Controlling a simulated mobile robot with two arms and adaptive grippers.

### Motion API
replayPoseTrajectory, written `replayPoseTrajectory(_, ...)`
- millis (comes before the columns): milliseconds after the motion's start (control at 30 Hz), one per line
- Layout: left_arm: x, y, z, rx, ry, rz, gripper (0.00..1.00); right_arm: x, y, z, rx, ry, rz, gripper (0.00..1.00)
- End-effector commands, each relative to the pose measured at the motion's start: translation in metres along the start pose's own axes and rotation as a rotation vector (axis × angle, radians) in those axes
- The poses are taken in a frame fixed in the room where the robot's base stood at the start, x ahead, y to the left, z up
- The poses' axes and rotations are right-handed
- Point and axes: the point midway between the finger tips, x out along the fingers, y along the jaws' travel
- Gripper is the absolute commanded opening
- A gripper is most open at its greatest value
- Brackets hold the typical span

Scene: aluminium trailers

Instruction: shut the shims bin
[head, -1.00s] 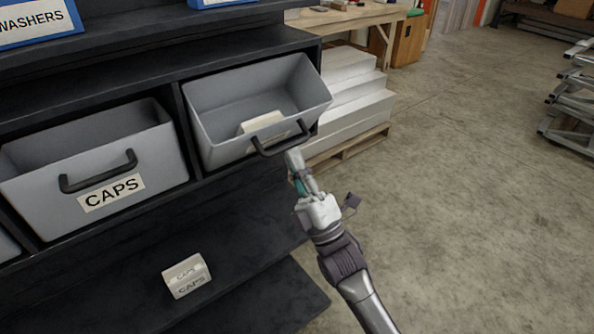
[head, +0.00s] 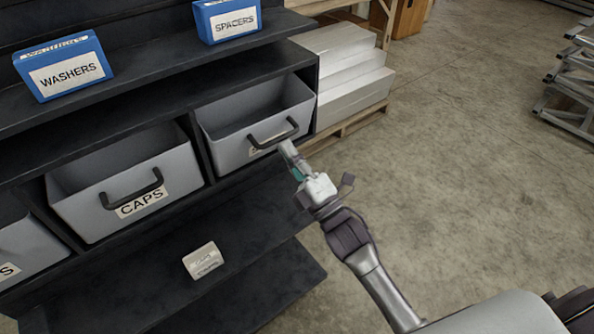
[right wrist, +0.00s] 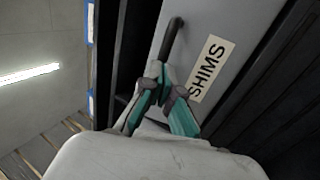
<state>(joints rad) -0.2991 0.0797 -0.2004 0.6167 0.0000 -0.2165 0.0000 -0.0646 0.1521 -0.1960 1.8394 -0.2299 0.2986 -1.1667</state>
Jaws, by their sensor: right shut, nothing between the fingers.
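The shims bin (head: 229,150) is the grey bin at the right end of the shelf row, with a dark handle (head: 273,133) on its front. Its top is open, and I see part of its inside. In the right wrist view its front (right wrist: 212,22) fills the upper middle, with a SHIMS label (right wrist: 211,69) beside the handle (right wrist: 172,40). My right gripper (head: 288,152) is shut and empty, its fingertips at the bin's front just below the handle. I cannot tell whether they touch it. My left gripper is not in view.
A CAPS bin (head: 95,215) stands left of the shims bin. Blue WASHERS (head: 65,65) and SPACERS (head: 228,20) boxes sit on the shelf above. A small labelled block (head: 202,261) lies on the lower shelf.

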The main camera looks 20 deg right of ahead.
Motion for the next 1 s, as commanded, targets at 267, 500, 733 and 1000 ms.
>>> replayPoseTrajectory(267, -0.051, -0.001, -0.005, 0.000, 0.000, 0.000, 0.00, 0.018, 0.012, 0.000, 0.000, 0.001, -0.123, 0.00)
replayPoseTrajectory(500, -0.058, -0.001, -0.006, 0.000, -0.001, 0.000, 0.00, 0.024, 0.009, 0.000, 0.001, -0.001, -0.155, 0.00)
replayPoseTrajectory(733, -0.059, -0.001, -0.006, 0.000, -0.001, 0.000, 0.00, 0.030, 0.010, 0.000, 0.000, 0.000, -0.154, 0.00)
replayPoseTrajectory(1000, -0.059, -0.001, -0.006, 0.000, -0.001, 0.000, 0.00, 0.033, 0.011, 0.000, 0.001, -0.001, -0.152, 0.00)
